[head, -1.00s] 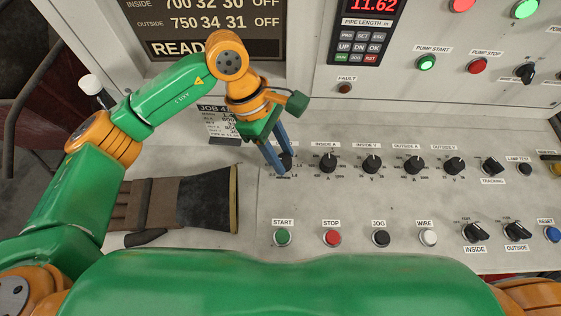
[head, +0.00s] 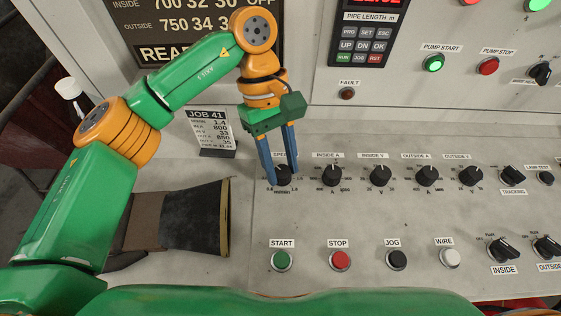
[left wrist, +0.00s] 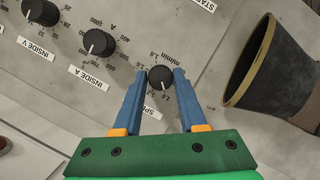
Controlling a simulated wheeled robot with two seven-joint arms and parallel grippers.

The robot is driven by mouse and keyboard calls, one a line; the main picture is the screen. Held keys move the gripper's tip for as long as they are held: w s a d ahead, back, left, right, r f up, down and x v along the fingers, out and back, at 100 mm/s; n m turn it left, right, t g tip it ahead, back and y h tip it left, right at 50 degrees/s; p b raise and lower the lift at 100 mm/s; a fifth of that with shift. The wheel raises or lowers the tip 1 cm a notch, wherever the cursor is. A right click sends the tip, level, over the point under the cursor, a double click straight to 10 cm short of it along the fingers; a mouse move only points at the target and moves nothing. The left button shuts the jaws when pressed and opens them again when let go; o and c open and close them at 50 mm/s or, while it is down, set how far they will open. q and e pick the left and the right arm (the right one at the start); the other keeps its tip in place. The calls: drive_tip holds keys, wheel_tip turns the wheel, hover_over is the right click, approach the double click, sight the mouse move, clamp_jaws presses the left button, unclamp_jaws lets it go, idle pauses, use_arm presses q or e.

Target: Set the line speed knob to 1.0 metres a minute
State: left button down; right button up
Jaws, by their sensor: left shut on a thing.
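The speed knob (head: 283,174) is a round black knob at the left end of the upper knob row. My left gripper (head: 283,181) reaches down to it, with one blue finger on each side. In the left wrist view, the speed knob (left wrist: 160,78) sits between the fingertips of my left gripper (left wrist: 160,73), which is shut on it. Its white mark points down and slightly right there, toward a number that looks like 1.0. The fingers partly cover the scale and the SPEED label. My right gripper is out of view.
The inside A knob (head: 332,176) stands close to the right, followed by more knobs. START (head: 282,260) and STOP (head: 340,261) buttons are nearer. A dark glove (head: 195,218) lies at left, and a JOB 41 card (head: 209,130) stands behind it.

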sight(275, 164)
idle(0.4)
use_arm(q)
drive_tip(key=shift+c, duration=2.3)
unclamp_jaws()
drive_tip(key=p+v, duration=0.1)
drive_tip(key=v, duration=0.6)
